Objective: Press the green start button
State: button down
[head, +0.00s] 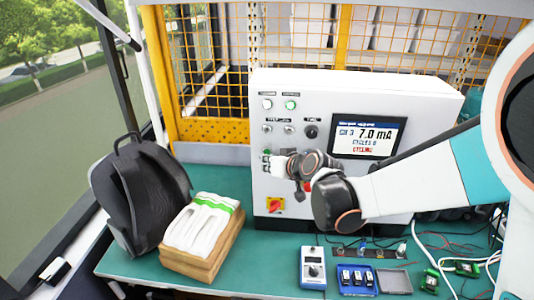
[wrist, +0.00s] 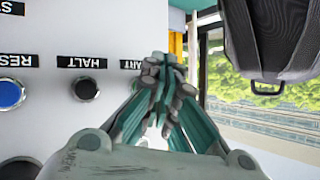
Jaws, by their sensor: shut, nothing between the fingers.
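The white control box (head: 350,95) stands on the green table. In the wrist view its face is upside down, with a label ending in "ART" (wrist: 130,65) partly covered by my fingers. The start button below that label is hidden behind them. In the head view a little green shows just above my fingertips, too small to name surely. My gripper (head: 270,164) is shut and empty, its fingertips at the left part of the box face. It also shows in the wrist view (wrist: 165,68). I cannot tell whether the tips touch the button.
In the wrist view a black HALT button (wrist: 86,89) and a blue RESET button (wrist: 10,94) sit beside my fingers. A red-yellow rotary switch (head: 274,205) is lower on the box. A black backpack (head: 135,195) and cardboard box (head: 200,250) stand left.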

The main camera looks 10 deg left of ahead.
jog(key=shift+s, duration=0.1)
jog(key=s, duration=0.4)
jog(key=shift+s+d, duration=0.15)
jog(key=shift+s, duration=0.25)
dwell(0.3)
